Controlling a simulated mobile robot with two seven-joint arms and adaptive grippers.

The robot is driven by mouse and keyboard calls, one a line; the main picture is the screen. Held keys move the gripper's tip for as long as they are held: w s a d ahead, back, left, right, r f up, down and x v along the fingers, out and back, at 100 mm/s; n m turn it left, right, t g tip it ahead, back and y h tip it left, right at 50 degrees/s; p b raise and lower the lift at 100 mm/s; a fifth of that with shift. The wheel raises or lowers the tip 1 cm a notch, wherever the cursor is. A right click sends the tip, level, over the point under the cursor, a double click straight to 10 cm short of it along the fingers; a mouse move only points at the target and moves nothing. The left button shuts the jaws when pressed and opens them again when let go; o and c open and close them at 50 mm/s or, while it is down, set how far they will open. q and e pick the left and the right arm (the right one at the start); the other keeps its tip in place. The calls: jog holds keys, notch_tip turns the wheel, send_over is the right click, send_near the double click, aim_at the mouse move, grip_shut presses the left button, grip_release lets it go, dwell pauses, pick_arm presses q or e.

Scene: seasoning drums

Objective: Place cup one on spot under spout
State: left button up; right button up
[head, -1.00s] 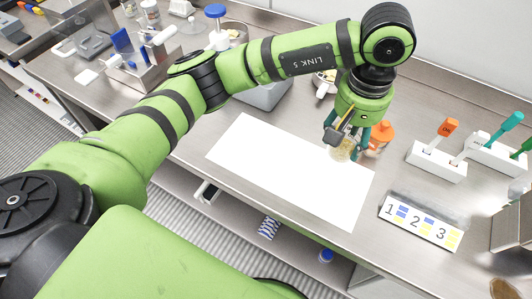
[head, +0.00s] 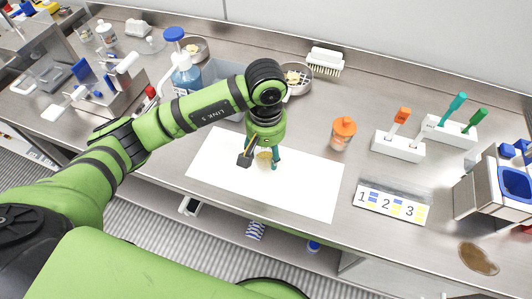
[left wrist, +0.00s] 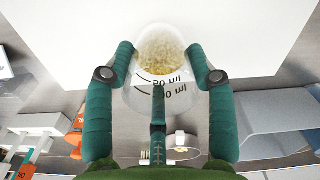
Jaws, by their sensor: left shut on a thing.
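Cup one appears to be the clear cup (left wrist: 160,62) with yellowish grains inside and dark ml marks on its wall. A card (head: 391,204) numbered 1, 2, 3 lies to the right. I cannot clearly make out a spout or a spot under it. My right gripper is not in view.
An orange-lidded jar (head: 342,134) stands beyond the sheet. White holders (head: 398,146) with orange and green handles stand at right. A blue-topped device (head: 490,188) is at the right edge, with a brown patch (head: 478,258) in front. A blue-capped bottle (head: 186,76) stands behind my arm.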

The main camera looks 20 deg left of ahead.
pick_arm(q)
notch_tip(320, 180, down, 3)
jog(key=shift+r+p, duration=0.1)
jog(key=shift+p, duration=0.3)
jog(key=shift+f+b, duration=0.25)
jog(key=shift+b, duration=0.05)
jog(key=o, duration=1.3)
jog(key=shift+c, duration=0.2)
jog(key=shift+r, duration=0.15)
